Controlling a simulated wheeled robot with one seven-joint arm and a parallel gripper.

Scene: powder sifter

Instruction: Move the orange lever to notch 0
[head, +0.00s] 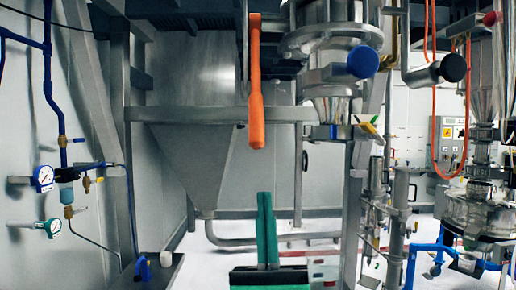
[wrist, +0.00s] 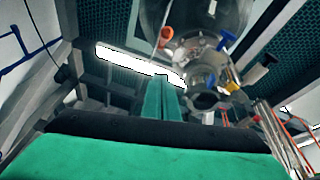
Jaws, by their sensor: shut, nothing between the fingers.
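The orange lever (head: 256,90) hangs almost straight down in the upper middle of the head view, with its thicker handle end at the bottom. An orange piece (wrist: 165,37), likely the same lever, shows in the upper middle of the wrist view. My green gripper (head: 265,196) points upward below the lever, with a clear gap in the picture between its tips and the handle. Its fingers also show in the wrist view (wrist: 162,82), pressed together and empty. I cannot make out any notch marks or numbers.
A blue knob (head: 363,62) and a yellow handle (head: 368,127) stand right of the lever on the steel sifter piping. A grey steel hopper (head: 190,150) is behind, to the left. A horizontal steel beam (head: 200,114) crosses behind the lever. Gauges (head: 44,178) sit far left.

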